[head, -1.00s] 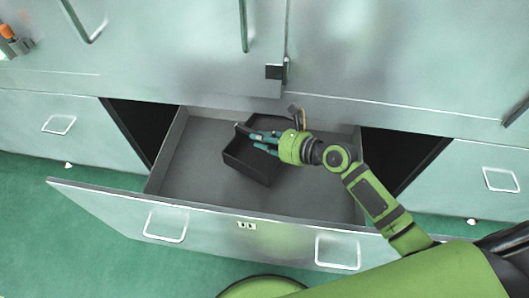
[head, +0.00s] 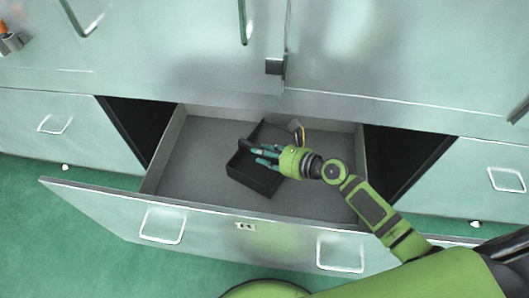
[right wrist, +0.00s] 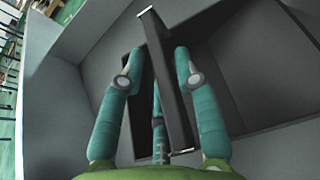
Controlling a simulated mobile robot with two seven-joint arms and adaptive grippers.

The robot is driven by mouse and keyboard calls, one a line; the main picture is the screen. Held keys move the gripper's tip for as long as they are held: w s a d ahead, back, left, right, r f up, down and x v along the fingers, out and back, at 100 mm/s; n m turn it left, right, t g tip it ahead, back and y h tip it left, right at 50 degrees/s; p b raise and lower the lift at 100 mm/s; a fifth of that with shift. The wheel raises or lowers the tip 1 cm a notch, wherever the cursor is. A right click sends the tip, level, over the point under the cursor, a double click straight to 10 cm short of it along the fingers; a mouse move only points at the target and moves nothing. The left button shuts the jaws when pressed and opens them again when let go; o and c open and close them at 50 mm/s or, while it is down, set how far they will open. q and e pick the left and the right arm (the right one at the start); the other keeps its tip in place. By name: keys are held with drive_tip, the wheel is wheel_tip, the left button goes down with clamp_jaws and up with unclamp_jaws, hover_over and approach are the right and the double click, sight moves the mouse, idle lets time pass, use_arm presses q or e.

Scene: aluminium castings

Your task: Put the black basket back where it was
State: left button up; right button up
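The black basket (head: 252,178) is inside the open drawer (head: 193,140), near the middle and turned at an angle to its sides. My right gripper (head: 262,154) reaches in from the right, its teal fingers at the basket's upper edge. In the right wrist view the fingers (right wrist: 158,72) lie around a dark basket wall (right wrist: 172,95), one to each side and a third partly hidden behind. I cannot tell whether the basket rests on the drawer floor. My left gripper is not in view.
The drawer floor is bare left of the basket. The drawer front (head: 200,217), with two handles, borders the near side. Closed cabinet doors (head: 160,50) stand above the back. Dark gaps flank the drawer. A grey holder with an orange item (head: 11,42) is at the far left.

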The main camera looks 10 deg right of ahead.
drive_tip(key=shift+r, duration=0.1)
drive_tip(key=shift+s+d+r, duration=0.1)
drive_tip(key=v, duration=1.1)
drive_tip(key=shift+s+d+r+p, duration=0.2)
drive_tip(key=shift+d+p, duration=0.1)
drive_tip(key=shift+p, duration=0.1)
